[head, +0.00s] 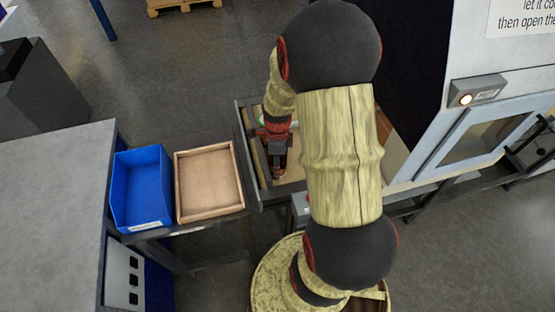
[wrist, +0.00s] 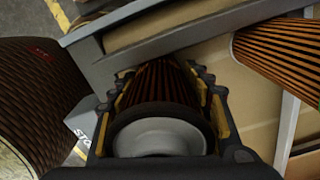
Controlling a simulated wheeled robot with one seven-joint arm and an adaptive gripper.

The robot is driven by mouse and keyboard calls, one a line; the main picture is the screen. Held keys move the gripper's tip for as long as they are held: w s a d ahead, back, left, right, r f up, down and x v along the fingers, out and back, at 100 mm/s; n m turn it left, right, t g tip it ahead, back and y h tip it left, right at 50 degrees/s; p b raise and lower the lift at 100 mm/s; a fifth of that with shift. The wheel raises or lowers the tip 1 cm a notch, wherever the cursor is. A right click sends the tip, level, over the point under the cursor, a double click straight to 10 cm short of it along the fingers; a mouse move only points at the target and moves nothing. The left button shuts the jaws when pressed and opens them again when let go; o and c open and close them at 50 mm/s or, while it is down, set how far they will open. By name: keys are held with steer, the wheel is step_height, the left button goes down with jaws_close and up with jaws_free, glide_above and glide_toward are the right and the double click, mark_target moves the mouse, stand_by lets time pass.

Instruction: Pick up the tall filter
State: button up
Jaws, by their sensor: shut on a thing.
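My gripper (wrist: 162,88) is shut on a pleated filter (wrist: 160,138) with orange-brown pleats and a grey round end cap. Its fingers lie along both sides of it. The far end of this filter is hidden, so I cannot judge its full height. A second orange-pleated filter (wrist: 285,58) lies at the right of the wrist view. A large brown mesh-covered filter (wrist: 35,100) with a red mark fills the left side. In the head view my gripper (head: 277,165) is down over a grey-edged tray, and the held filter is mostly hidden by my arm.
The grey-edged tray (head: 245,150) stands beside a pale machine with a windowed door (head: 480,135). To its left are an empty wooden tray (head: 208,182) and an empty blue bin (head: 142,188). A grey cabinet (head: 50,200) stands further left. Open floor lies behind.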

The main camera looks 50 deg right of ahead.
steer(key=c, duration=0.6)
steer(key=shift+c, duration=0.2)
steer(key=shift+r, duration=0.45)
step_height(320, 180, up, 6)
steer(key=p, duration=0.2)
steer(key=s+a+p, duration=0.1)
steer(key=s+a, duration=0.8)
steer(key=s, duration=0.6)
steer(key=shift+s+a, duration=0.2)
